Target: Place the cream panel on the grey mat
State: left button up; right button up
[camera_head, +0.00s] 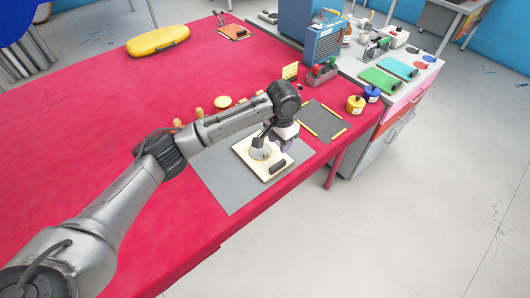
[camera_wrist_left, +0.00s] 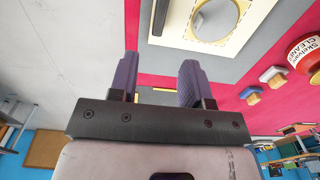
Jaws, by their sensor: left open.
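The cream panel (camera_head: 246,147) lies flat on the large grey mat (camera_head: 222,186), near its right side. It carries a round pale fitting with a grey centre and a black handle (camera_head: 277,167). My left gripper (camera_head: 285,144) is just beyond the panel's far right edge, and my arm hides part of the mat. In the left wrist view the purple fingers of the gripper (camera_wrist_left: 160,62) are apart with nothing between them. The cream panel (camera_wrist_left: 180,22) shows past the fingertips, apart from them, with the grey mat (camera_wrist_left: 264,52) around it. My right gripper is not seen.
The mat lies on a red table (camera_head: 80,130). A dark mat with yellow strips (camera_head: 322,120) lies to the right. A yellow case (camera_head: 158,40) lies at the back left.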

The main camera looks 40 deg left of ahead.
pick_arm(q)
jog(key=shift+r, duration=0.2)
jog(key=s+d+f+m+t+h, duration=0.2)
jog(key=s+d+f+m, duration=0.1)
jog(key=s+d+f, duration=1.25)
jog(key=s+a+n+y, duration=0.1)
jog(key=s+a, duration=0.2)
jog(key=s, duration=0.8)
jog(key=s+a+n+t, duration=0.1)
jog(key=s+a, duration=0.3)
jog(key=s, duration=0.6)
jog(key=shift+s+f+n+t+y, duration=0.2)
jog(key=shift+s+n+t+y, duration=0.15)
jog(key=shift+n, duration=0.25)
notch_tip(320, 180, up, 34)
jog(key=p, duration=3.4)
jog(key=shift+r, duration=0.25)
